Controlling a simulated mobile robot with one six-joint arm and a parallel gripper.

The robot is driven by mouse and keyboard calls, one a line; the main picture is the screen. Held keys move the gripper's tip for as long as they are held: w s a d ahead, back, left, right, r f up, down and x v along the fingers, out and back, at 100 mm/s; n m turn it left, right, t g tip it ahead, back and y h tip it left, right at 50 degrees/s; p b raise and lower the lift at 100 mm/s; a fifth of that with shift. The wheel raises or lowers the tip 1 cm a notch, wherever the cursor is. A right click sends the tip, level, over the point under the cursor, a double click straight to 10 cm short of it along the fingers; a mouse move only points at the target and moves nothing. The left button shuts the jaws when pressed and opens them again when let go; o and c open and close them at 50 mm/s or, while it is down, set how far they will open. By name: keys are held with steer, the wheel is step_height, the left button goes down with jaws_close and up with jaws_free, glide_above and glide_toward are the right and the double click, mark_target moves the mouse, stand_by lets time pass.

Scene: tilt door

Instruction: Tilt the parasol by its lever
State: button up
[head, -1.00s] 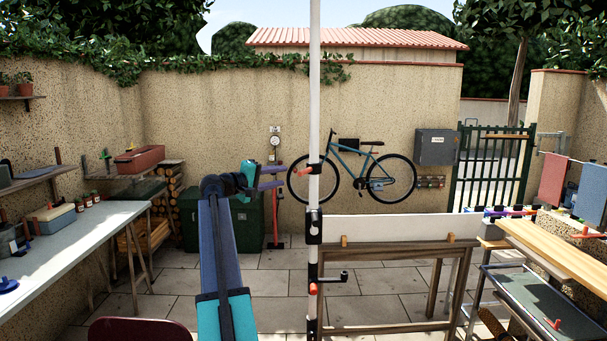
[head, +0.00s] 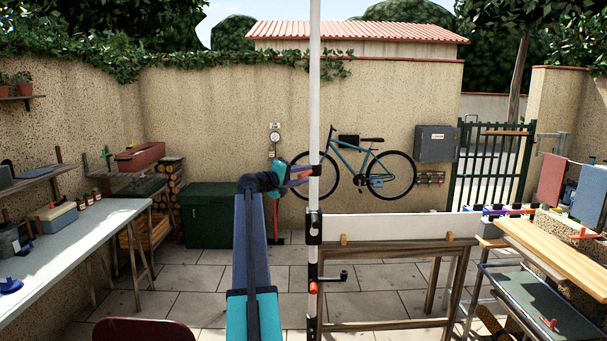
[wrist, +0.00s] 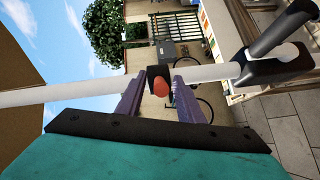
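The parasol's white pole (head: 314,110) stands upright in the middle of the head view and crosses the wrist view (wrist: 70,91). A black collar on it carries a lever with a red-orange end (wrist: 164,86). My gripper (head: 308,172) reaches the pole from the left at the collar's height. In the wrist view my gripper (wrist: 158,76) is open, one purple finger on each side of the red-orange end. A gap shows beside that end, so I see no firm grip.
A wooden bench with a white board (head: 400,227) stands right of the pole. A long worktable (head: 70,255) is on the left, a wooden-topped cart (head: 550,255) on the right. A blue bicycle (head: 365,165) hangs on the back wall.

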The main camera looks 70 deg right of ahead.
steer(key=shift+s+d, duration=0.15)
steer(key=shift+d, duration=0.15)
